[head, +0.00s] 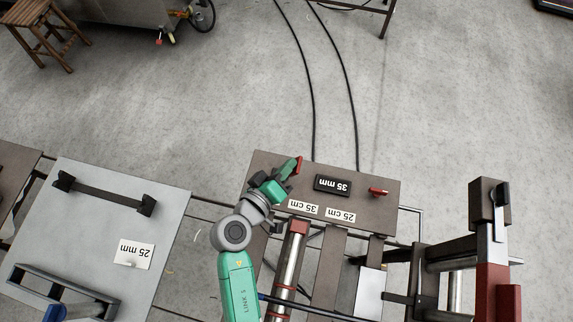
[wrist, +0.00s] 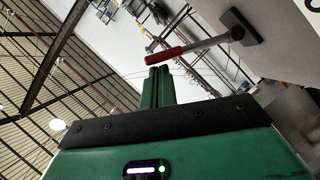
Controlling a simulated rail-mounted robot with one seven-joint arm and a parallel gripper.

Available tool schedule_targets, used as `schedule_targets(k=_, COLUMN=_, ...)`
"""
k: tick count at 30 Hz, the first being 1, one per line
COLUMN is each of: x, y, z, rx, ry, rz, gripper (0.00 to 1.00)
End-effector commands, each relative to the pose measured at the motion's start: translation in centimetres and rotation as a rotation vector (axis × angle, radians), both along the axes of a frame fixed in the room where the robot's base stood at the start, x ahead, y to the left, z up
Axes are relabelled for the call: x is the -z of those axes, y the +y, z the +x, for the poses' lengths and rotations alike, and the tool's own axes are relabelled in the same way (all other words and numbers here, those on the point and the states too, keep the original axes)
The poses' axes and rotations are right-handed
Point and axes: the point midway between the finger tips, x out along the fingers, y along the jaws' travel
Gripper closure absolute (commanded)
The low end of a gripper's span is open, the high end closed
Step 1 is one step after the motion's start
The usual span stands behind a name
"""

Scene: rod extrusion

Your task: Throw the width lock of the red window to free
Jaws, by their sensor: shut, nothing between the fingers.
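A lever with a red grip (wrist: 165,55) and a grey shank stands out from a dark mount in the wrist view. Its red grip (head: 298,165) also shows at the upper left of the brown plate in the head view. My gripper (wrist: 157,73) is shut and empty, its fingertips just below the red grip; I cannot tell whether they touch. In the head view my gripper (head: 288,172) is right beside the red grip and covers the lever's base. I cannot tell for certain which part is the red window.
The brown plate (head: 270,161) carries a black "35 mm" label (head: 332,185), white "35 cm" (head: 303,207) and "25 cm" (head: 340,215) labels, and a second red handle (head: 379,191). A red-banded metal rod (head: 290,262) lies below. A tall red-and-dark post (head: 489,205) stands right.

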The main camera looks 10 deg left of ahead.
Motion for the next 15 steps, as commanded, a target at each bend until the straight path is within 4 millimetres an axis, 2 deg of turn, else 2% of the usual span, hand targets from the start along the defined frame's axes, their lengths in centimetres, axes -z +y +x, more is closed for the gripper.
schedule_targets(k=9, x=-0.1, y=0.0, z=-0.3, rx=0.001, ry=0.001, rz=-0.001, gripper=1.0)
schedule_targets(k=11, x=-0.3, y=0.2, z=-1.0, rx=-0.001, ry=0.003, rz=-0.001, gripper=1.0)
schedule_targets(k=15, x=-1.4, y=0.8, z=-3.9, rx=0.001, ry=0.003, rz=-0.001, gripper=1.0)
